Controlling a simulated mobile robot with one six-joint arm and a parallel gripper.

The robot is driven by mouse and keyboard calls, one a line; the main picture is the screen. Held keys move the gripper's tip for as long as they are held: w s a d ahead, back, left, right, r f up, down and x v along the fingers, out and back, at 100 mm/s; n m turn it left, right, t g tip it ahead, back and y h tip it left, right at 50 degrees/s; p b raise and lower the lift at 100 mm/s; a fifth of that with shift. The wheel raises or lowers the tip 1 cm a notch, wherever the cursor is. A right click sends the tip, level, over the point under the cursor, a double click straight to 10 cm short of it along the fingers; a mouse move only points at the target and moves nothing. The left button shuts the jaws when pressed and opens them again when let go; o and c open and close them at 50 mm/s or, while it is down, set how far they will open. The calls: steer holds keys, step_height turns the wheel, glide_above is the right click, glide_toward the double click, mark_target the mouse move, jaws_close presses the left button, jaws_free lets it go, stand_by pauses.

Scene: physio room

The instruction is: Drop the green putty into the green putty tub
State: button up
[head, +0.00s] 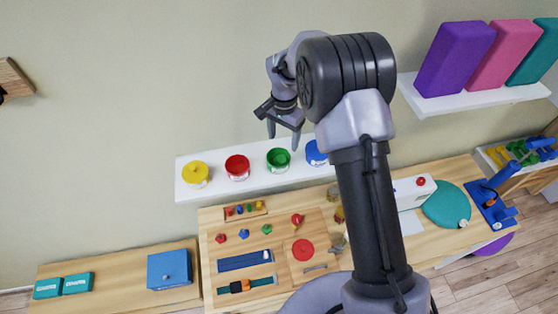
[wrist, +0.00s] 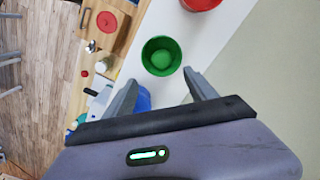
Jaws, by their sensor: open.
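The green putty tub (head: 278,160) stands on the white wall shelf, between the red and blue tubs. In the wrist view the green tub (wrist: 147,50) is open at the top, just beyond my fingertips. A lighter green round lump (wrist: 162,60), which looks like the green putty, lies inside it, low down. My gripper (head: 282,142) is above the green tub in the head view, fingers pointing down. In the wrist view my gripper (wrist: 160,78) is open, with nothing between its fingers.
A yellow tub (head: 195,173), red tub (head: 237,167) and blue tub (head: 315,153) share the white shelf (head: 212,187). The wooden table (head: 230,218) below holds small coloured pieces and boards. A higher shelf (head: 440,104) with coloured blocks is at right.

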steer(key=shift+r, duration=0.1)
step_height(320, 180, up, 17)
steer(key=b, duration=0.1)
steer(key=shift+r, duration=0.15)
steer(key=s+d+f+n+t+y+b, duration=0.1)
steer(key=s+d+f+t+b, duration=0.2)
steer(key=s+f+b, duration=1.2)
steer(key=s+d+f+n+t+y+b, duration=0.1)
steer(key=s+d+f+b, duration=0.3)
steer(key=s+f+b, duration=1.2)
step_height(320, 180, down, 4)
steer(key=t+b, duration=0.1)
steer(key=b, duration=0.9)
steer(key=shift+d+n+t+b, duration=0.3)
steer(key=shift+n+t, duration=0.1)
